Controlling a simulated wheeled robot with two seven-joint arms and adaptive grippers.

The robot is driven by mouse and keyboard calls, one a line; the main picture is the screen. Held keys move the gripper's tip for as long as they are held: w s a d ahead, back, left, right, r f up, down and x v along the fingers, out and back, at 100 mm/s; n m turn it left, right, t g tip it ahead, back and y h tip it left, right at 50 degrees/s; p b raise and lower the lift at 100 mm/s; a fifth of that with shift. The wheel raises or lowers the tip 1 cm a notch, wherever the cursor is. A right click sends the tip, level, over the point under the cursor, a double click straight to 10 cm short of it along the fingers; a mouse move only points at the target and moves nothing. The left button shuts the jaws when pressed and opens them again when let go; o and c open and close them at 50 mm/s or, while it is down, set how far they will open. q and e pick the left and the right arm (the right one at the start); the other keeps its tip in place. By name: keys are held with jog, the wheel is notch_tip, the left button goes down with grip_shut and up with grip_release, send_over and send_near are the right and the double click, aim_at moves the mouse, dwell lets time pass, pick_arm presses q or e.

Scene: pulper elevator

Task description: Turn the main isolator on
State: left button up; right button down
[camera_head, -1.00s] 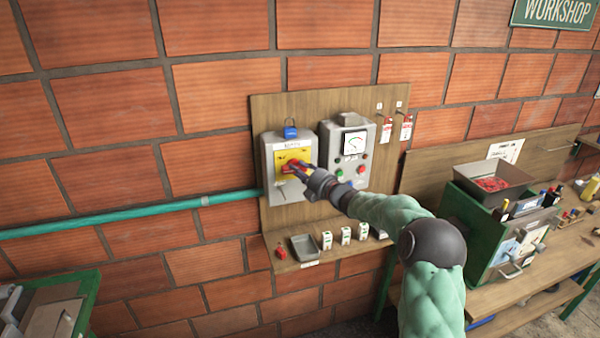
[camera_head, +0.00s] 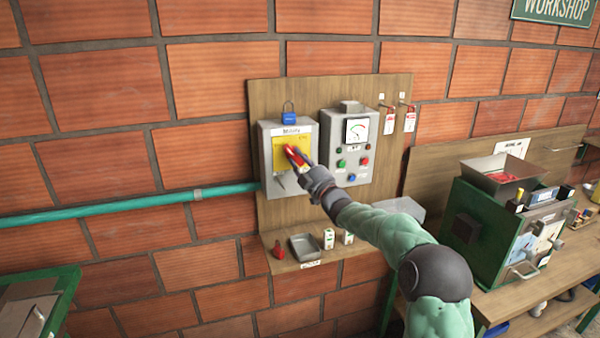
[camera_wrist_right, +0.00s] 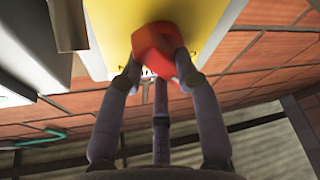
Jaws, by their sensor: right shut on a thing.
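The main isolator is a grey box (camera_head: 270,170) with a yellow plate (camera_head: 280,160) and a red rotary handle (camera_head: 291,153), mounted on a wooden wall board. My right gripper (camera_head: 300,161) reaches the front of the box and is shut on the red handle. The right wrist view shows the fingers around the red handle (camera_wrist_right: 153,47) in front of the yellow plate (camera_wrist_right: 200,20). The fingers and wrist hide part of the handle and the plate's lower right. My left gripper is not in view.
A grey meter panel (camera_head: 338,130) with buttons stands just right of the isolator. Red tags (camera_head: 410,119) hang at the board's upper right. A small shelf (camera_head: 283,262) below carries a tray (camera_head: 305,246) and small items. A teal pipe (camera_head: 110,211) enters from the left.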

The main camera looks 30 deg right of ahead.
jog(key=m+h+b, duration=0.1)
jog(key=m+b, duration=0.1)
jog(key=m+h+b, duration=0.1)
jog(key=m+b, duration=0.1)
jog(key=m, duration=0.1)
jog(key=f+m+h+b, duration=0.1)
jog(key=m+b, duration=0.1)
jog(key=shift+a+t+h, duration=0.2)
jog(key=shift+t+h, duration=0.1)
jog(key=shift+w+m+h+b, duration=0.1)
jog(key=shift+m+h+b, duration=1)
jog(key=shift+m, duration=0.9)
jog(key=shift+r, duration=0.1)
jog(key=c, duration=0.9)
grip_release()
jog(key=v, duration=1.2)
jog(key=shift+r, duration=0.2)
